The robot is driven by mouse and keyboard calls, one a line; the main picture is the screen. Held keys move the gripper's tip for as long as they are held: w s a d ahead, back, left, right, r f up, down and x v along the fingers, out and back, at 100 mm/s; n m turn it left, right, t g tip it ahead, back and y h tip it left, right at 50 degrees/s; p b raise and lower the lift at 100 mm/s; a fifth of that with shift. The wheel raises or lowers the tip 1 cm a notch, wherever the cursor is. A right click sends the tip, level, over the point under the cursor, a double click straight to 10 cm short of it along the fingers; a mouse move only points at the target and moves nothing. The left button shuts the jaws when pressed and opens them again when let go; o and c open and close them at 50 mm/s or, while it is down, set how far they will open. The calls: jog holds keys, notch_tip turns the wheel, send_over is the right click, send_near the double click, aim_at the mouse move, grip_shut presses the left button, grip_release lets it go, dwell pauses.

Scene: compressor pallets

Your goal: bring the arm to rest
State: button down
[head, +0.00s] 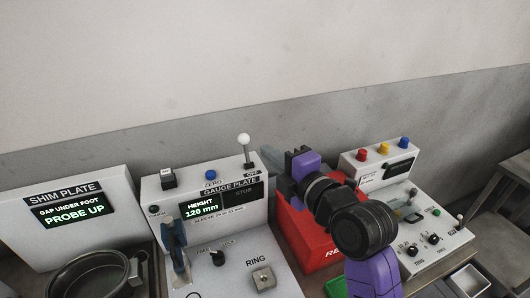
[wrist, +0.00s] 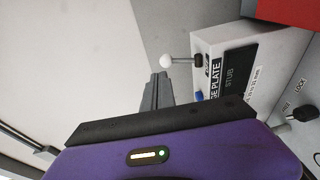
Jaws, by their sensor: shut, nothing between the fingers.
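My arm, purple and black, reaches in from the bottom right of the head view and bends toward the middle. My gripper (head: 270,158) is raised in front of the red box, near the right end of the gauge unit. In the wrist view the grey fingers (wrist: 158,82) are together and empty. The white-knobbed lever (head: 244,140) of the gauge unit stands just left of the fingers in the head view; I cannot tell the exact gap. It also shows in the wrist view (wrist: 167,60).
The gauge unit (head: 160,190) reads HEIGHT 120 mm. The shim plate unit (head: 20,240) reads PROBE UP, with a round pan (head: 85,275) before it. A red box (head: 317,245) stands behind my arm. A button console (head: 352,172) is at right. The wall above is bare.

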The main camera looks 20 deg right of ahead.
jog(key=s+d+r+m+t+h, duration=0.1)
jog(key=s+d+r+m+t, duration=0.15)
jog(key=s+r+m, duration=0.3)
jog(key=s+f+m+g, duration=0.1)
jog(key=s+f+m, duration=0.3)
jog(key=s+f, duration=0.3)
jog(key=s+a+f+m+g+h, duration=0.1)
jog(key=s+f+m, duration=0.4)
jog(key=s, duration=1.2)
jog(key=s+a+f+m+g+h, duration=0.1)
jog(key=s+f+m, duration=0.4)
jog(key=s+f, duration=0.5)
jog(key=shift+s+f+g+b, duration=0.4)
jog(key=shift+s+g, duration=0.25)
jog(key=shift+s, duration=0.5)
jog(key=shift+m, duration=0.25)
